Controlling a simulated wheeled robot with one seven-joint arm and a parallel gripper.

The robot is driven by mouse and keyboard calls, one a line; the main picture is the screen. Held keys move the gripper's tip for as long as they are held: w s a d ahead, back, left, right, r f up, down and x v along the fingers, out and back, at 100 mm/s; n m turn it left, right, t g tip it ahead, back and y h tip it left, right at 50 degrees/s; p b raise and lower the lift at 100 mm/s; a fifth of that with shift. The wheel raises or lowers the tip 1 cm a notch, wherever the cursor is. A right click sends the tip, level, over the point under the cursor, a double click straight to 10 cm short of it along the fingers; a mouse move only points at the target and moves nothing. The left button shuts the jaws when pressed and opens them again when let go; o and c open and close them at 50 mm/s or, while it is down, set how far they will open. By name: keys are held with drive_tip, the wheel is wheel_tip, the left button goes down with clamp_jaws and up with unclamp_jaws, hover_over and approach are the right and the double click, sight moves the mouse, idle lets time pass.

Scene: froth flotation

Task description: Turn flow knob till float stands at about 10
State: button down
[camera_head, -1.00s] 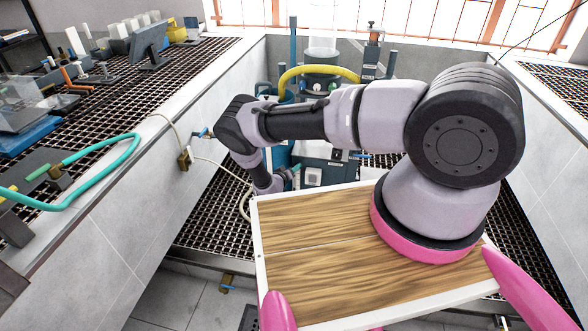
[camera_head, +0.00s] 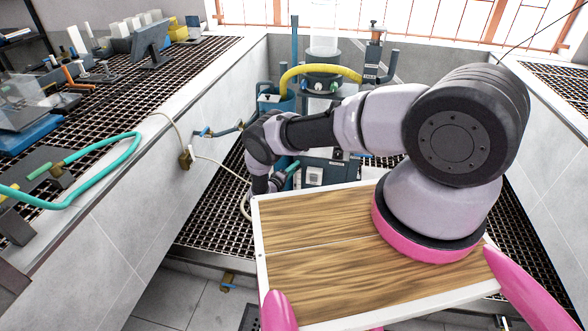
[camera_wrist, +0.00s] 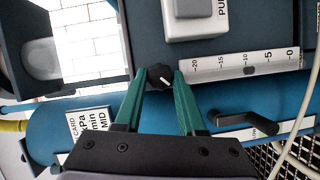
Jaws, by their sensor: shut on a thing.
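The flow knob (camera_wrist: 160,77) is small, black and round with a white pointer line, in the upper middle of the wrist view. My gripper (camera_wrist: 161,72) has green fingers, shut on the knob from both sides. To its right a white scale (camera_wrist: 210,66) carries the marks 20, 15, 5 and 0, rising to the left. In the head view my forearm hides the knob and scale.
A white block (camera_wrist: 196,20) labelled PU... sits above the knob. A black lever handle (camera_wrist: 245,122) lies right of my fingers. A pale hose (camera_wrist: 301,115) runs at the right edge. In the head view a yellow hose (camera_head: 318,70) arches over the machine behind my arm.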

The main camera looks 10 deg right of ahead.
drive_tip(key=shift+d, duration=0.15)
idle(0.3)
drive_tip(key=c, duration=0.5)
unclamp_jaws()
drive_tip(key=f+v, duration=0.1)
drive_tip(key=v, duration=1)
drive_tip(key=shift+r, duration=0.45)
